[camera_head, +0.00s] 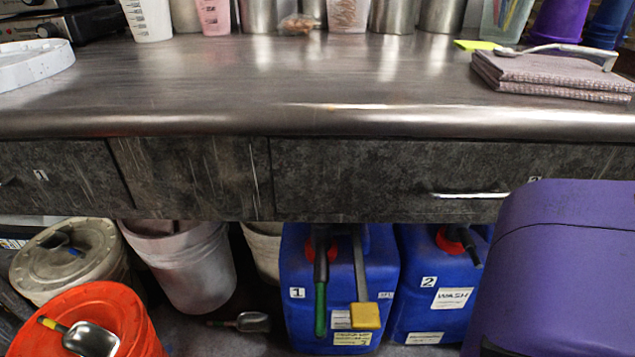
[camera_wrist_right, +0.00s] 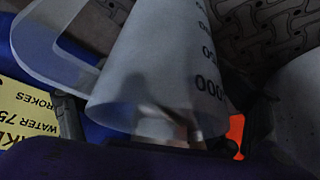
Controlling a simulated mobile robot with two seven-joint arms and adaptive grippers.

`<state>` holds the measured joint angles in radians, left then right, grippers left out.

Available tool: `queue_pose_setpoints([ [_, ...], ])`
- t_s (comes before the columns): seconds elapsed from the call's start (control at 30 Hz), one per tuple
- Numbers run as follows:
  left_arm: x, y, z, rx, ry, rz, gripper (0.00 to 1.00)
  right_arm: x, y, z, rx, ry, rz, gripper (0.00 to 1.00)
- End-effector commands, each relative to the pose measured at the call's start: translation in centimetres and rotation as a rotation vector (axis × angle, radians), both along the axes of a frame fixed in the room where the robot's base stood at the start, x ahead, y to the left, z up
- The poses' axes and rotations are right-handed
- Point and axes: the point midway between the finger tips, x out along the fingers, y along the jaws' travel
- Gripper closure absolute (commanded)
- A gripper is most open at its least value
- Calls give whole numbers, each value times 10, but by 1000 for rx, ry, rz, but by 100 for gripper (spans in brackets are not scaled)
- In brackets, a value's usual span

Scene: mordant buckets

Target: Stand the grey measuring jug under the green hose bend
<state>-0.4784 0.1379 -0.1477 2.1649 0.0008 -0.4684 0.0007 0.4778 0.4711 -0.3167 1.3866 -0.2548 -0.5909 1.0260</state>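The green hose bend (camera_head: 321,300) hangs in front of the blue drum (camera_head: 295,268) numbered 1, under the bench. The measuring jug (camera_wrist_right: 150,65) shows in the right wrist view as a pale grey, translucent tapered body with black figures and a handle (camera_wrist_right: 45,50) at the left. My right gripper (camera_wrist_right: 165,118) has dark fingers set wide apart, one either side of the jug's wide end. A sliver of orange shows between the jug and the right-hand finger, so it looks open; any contact is unclear. The jug is not seen in the head view. My left gripper is out of view.
A yellow-ended pump lever (camera_head: 365,315) hangs beside the green bend. A second blue drum (camera_head: 425,285) stands right of it. Left are an orange bucket (camera_head: 130,310), a lidded bucket (camera_head: 90,265) and a whitish bucket (camera_head: 185,265). A scoop (camera_head: 250,321) lies on the floor. My purple arm covers the lower right.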

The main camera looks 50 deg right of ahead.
Motion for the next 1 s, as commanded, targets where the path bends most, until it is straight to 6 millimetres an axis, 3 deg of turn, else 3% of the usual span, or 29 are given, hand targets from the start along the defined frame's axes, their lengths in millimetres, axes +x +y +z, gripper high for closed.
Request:
queue_pose_setpoints([
  [0.1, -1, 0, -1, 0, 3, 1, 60, 0, 0, 0, 0, 0, 0, 0],
  [0.57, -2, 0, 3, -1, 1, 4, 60, -1, 1, 7, 0, 0, 0, 0],
  [1.0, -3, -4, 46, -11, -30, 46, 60, -44, 10, 84, 3, -1, -3, 0],
])
